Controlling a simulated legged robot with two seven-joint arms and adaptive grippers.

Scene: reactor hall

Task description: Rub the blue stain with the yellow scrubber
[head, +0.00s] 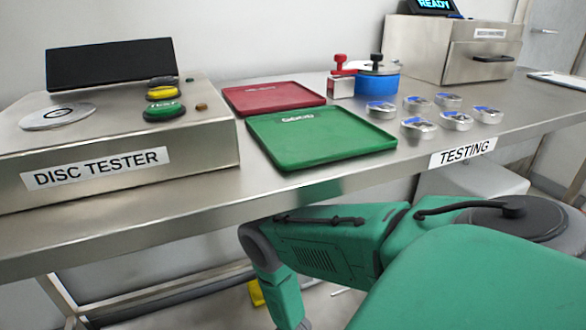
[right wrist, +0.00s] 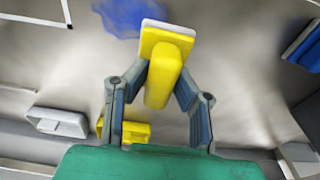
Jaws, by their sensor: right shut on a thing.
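The yellow scrubber (right wrist: 165,75) is in the right wrist view, with a pale pad edge at its far end. My right gripper (right wrist: 163,92) is shut on its handle, one finger on each side. The blue stain (right wrist: 128,14) is an irregular patch on the grey surface at the top of that view. The scrubber's head overlaps the stain's right edge in the picture; I cannot tell whether the pad touches the surface. The stain and both grippers are out of the head view.
A second yellow object (right wrist: 132,132) and a grey box (right wrist: 57,122) show in the right wrist view. A blue object (right wrist: 303,45) is at its right. The head view shows a steel bench (head: 225,200) with a disc tester (head: 120,150), red tray (head: 272,97) and green tray (head: 320,140).

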